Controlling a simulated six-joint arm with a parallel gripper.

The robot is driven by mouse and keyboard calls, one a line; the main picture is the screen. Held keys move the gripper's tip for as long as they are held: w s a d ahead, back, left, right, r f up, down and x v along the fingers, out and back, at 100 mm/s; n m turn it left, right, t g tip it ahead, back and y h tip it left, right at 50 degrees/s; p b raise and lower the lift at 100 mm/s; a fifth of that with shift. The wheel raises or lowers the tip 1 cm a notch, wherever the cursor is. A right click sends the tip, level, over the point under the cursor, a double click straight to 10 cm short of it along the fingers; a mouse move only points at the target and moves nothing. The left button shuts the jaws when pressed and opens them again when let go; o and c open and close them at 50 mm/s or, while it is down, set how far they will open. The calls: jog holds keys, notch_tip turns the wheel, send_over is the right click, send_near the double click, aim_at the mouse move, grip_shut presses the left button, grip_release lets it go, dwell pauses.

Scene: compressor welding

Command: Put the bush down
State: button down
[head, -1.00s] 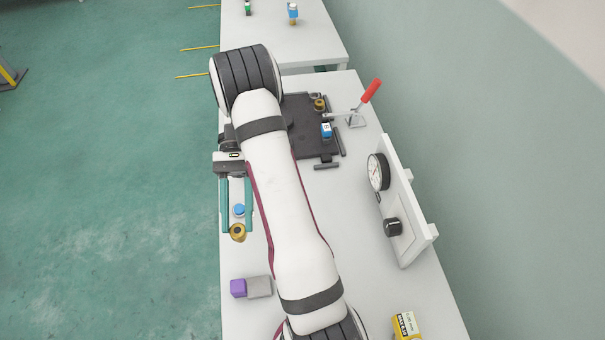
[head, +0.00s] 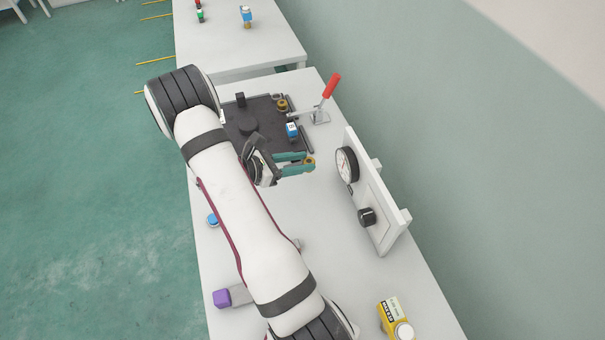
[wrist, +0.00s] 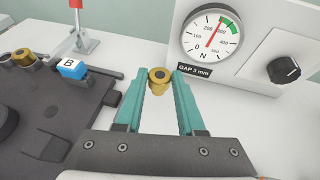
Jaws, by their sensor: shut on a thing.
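The bush (wrist: 158,82) is a small brass ring with a dark bore. My gripper (wrist: 159,76) is shut on it, with the bush between the tips of the teal fingers. In the head view the bush (head: 310,163) is at the finger ends, between the dark fixture plate and the gauge panel. It appears held above the white table; the exact height is hard to tell. A second brass ring (head: 282,105) sits on the plate near the red-handled clamp, and also shows in the wrist view (wrist: 23,58).
The dark fixture plate (head: 262,108) carries a blue block marked B (wrist: 72,68). The gauge panel (head: 375,205) stands to the right with a dial and knob. A blue-topped part (head: 213,220), a purple block (head: 222,298) and a yellow box (head: 388,318) are on the table.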

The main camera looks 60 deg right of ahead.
notch_tip(320, 180, down, 4)
jog(key=shift+f, duration=0.2)
jog(key=c, duration=0.5)
grip_release()
jog(key=v, duration=1.2)
jog(key=s+a+r+m+t+y, duration=0.2)
jog(key=s+a+r+m+y, duration=0.2)
jog(key=a, duration=0.5)
jog(key=s+a+r+m+t+y, duration=0.2)
jog(key=s+a+r+m+y, duration=0.2)
jog(key=a, duration=0.6)
jog(key=s+a+r+m+t+y, duration=0.3)
jog(key=s+a+r+m+y, duration=0.2)
jog(key=a+r+m, duration=0.2)
jog(key=shift+a+r+m, duration=0.15)
jog(key=shift+a+m, duration=0.85)
jog(key=shift+a, duration=0.7)
